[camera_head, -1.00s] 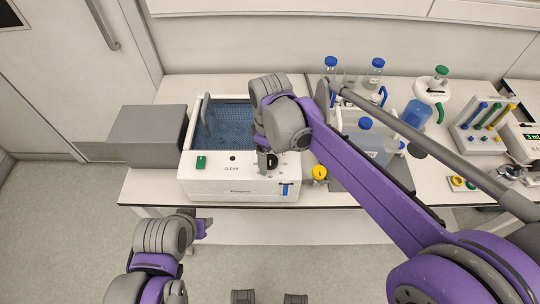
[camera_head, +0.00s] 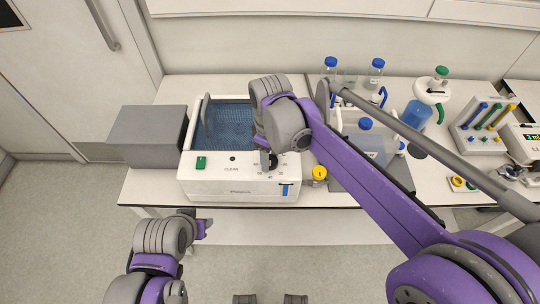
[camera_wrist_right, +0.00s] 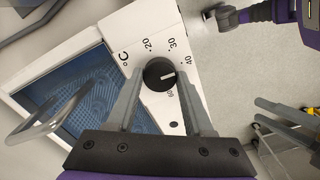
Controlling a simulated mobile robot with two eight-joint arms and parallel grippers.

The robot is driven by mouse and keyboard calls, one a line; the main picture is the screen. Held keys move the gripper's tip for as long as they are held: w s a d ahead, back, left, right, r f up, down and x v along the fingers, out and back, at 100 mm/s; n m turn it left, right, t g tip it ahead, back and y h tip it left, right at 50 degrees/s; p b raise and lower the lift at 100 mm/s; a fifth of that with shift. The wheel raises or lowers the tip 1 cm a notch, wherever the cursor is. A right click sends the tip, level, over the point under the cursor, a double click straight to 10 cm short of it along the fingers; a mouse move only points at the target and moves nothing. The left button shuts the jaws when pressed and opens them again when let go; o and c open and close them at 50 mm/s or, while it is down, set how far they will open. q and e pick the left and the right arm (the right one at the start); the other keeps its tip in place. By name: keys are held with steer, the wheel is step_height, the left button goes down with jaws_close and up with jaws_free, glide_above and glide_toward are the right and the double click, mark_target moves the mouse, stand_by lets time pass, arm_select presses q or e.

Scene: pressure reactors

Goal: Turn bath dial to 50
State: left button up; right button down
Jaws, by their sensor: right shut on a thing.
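The water bath (camera_head: 230,188) is a white box with a blue basin and a front panel, on the bench. Its black round dial (camera_wrist_right: 160,74) shows in the right wrist view, with a white pointer mark facing right. The printed numbers 20, 30, 40 and 60 show around it; the spot between 40 and 60 is partly hidden by a finger. My right gripper (camera_wrist_right: 161,78) is shut on the dial, one finger on each side. In the head view it (camera_head: 268,162) reaches down to the panel. My left gripper (camera_head: 203,228) is in front of the bench, away from the bath; its jaws are unclear.
A grey box (camera_head: 147,135) stands left of the bath. A yellow-capped jar (camera_head: 319,173) stands close to its right. Blue-capped bottles (camera_head: 374,72) and a pipette rack (camera_head: 480,125) are further right.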

mark_target(271, 160)
steer(key=m, duration=0.4)
steer(key=shift+m, duration=2.2)
steer(key=shift+c, duration=1.4)
jaws_free()
step_height(271, 160, up, 11)
steer(key=shift+p, duration=0.3)
steer(key=shift+d+f, duration=0.1)
steer(key=shift+d, duration=0.05)
